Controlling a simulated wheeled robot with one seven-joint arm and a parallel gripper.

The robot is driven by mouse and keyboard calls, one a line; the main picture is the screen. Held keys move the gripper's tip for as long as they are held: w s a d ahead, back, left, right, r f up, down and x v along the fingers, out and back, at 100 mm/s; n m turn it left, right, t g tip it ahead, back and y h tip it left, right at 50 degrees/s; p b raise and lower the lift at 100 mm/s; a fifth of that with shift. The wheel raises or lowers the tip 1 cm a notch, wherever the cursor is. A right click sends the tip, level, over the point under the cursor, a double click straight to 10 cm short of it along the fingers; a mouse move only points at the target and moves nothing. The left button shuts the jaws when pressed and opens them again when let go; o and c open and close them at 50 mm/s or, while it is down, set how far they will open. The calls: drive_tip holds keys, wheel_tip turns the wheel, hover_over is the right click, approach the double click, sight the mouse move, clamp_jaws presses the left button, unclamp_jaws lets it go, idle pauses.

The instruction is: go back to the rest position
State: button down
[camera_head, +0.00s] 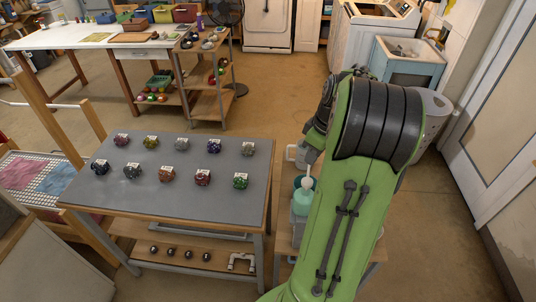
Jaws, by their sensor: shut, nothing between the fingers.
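My green arm with its black ribbed joint fills the right middle of the head view. My gripper (309,168) shows only in part at the left edge of the arm, pointing down. It is shut with nothing seen in it, above a teal bottle (302,204) on a low stand. The arm hides part of the gripper and much of the stand. I cannot tell whether the gripper touches the bottle.
A grey-topped table (140,192) to the left holds two rows of small coloured knobs with tags. Its lower shelf (205,258) holds dark balls and a white pipe.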

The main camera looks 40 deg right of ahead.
drive_tip(key=w+a+r+h+b, duration=0.1)
drive_tip(key=a+r+b, duration=0.1)
drive_tip(key=a, duration=0.8)
drive_tip(key=a+r+b, duration=0.1)
drive_tip(key=a+r, duration=0.2)
drive_tip(key=a, duration=0.7)
drive_tip(key=s+a+f+m+t+b, duration=0.2)
drive_tip(key=s+a+t, duration=0.1)
drive_tip(key=s+a, duration=0.6)
drive_tip(key=shift+s+a+f+y, duration=0.15)
drive_tip(key=shift+s+a+y, duration=0.15)
drive_tip(key=shift+a, duration=0.65)
drive_tip(key=shift+d, duration=0.1)
